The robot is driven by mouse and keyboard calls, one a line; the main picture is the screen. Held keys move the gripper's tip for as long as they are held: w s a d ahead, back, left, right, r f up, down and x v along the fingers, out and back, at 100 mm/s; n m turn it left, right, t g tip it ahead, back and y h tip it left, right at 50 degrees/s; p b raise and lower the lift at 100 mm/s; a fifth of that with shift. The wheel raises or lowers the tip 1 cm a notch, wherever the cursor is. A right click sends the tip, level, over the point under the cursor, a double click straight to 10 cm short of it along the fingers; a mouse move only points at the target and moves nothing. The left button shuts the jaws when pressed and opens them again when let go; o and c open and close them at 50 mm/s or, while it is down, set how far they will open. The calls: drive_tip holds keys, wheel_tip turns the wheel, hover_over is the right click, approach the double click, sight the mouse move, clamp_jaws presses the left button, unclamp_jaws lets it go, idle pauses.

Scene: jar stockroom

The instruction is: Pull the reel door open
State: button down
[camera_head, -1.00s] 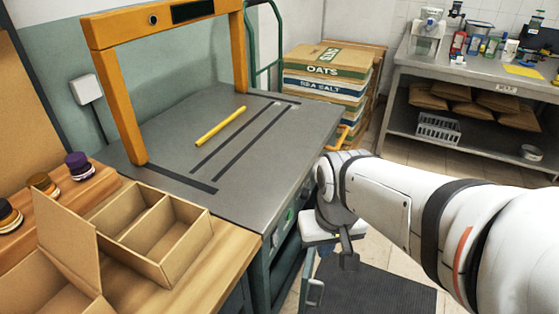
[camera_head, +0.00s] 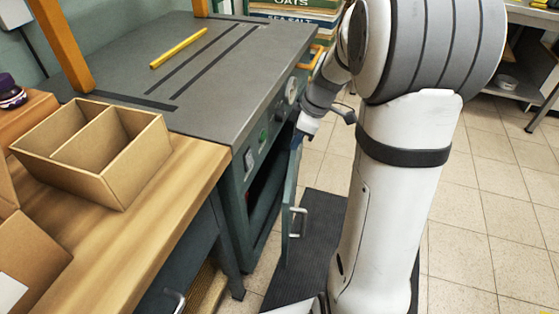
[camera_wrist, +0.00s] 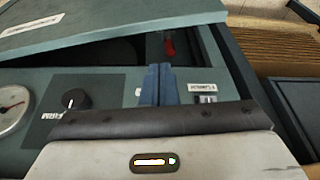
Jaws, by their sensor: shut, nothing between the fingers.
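The reel door (camera_head: 291,190) is a teal panel on the side of the strapping machine's grey-topped cabinet (camera_head: 240,215). It stands ajar, with a dark opening behind it and a metal handle (camera_head: 298,222) on its outer face. In the wrist view the door (camera_wrist: 100,32) crosses the top, with the dark gap below it. My gripper (camera_head: 298,138) is by the top of the door. Its dark blue fingers (camera_wrist: 157,70) are together, empty, and overlap the opening in the wrist view. I cannot tell whether they touch the door.
A gauge (camera_wrist: 12,108) and a knob (camera_wrist: 74,99) sit on the cabinet front. A wooden bench (camera_head: 150,225) with a divided cardboard box (camera_head: 140,178) stands at left. A dark mat (camera_head: 315,235) lies below the door. Tiled floor is free at right.

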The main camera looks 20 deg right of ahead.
drive_tip(key=w+b+x, duration=0.1)
drive_tip(key=b+x, duration=0.3)
drive_tip(key=x, duration=0.6)
drive_tip(key=shift+d+f+n, duration=0.15)
drive_tip(key=shift+f+n, duration=0.25)
drive_tip(key=shift+f, duration=0.05)
